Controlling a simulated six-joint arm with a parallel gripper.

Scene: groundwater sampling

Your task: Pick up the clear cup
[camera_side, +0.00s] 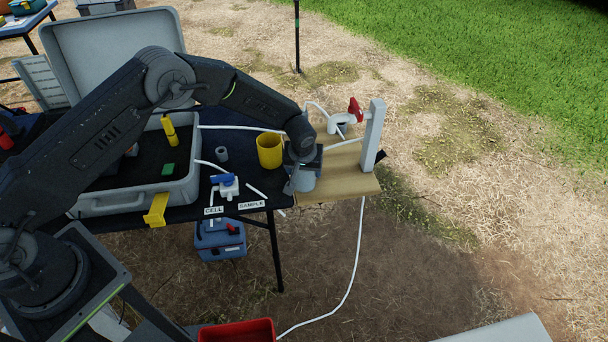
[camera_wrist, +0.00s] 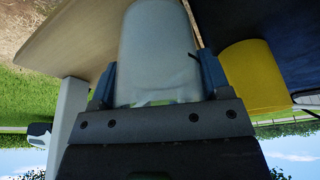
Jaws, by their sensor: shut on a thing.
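The clear cup (camera_wrist: 158,50) is a translucent, greyish cup that fills the middle of the wrist view. My gripper (camera_wrist: 156,82) is shut on it, with a blue finger on each side of its wall. In the side view the cup (camera_side: 303,181) shows below my gripper (camera_side: 302,170), over the tan board at the table's right end. My wrist hides the cup's upper part there. I cannot tell whether its base touches the board.
A yellow cup (camera_side: 269,151) stands just left of my gripper. A white post with a red-handled tap (camera_side: 373,135) stands to the right on the tan board (camera_side: 345,185). A blue-handled valve (camera_side: 228,186) and an open grey case (camera_side: 140,195) lie left. White tubing crosses the table.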

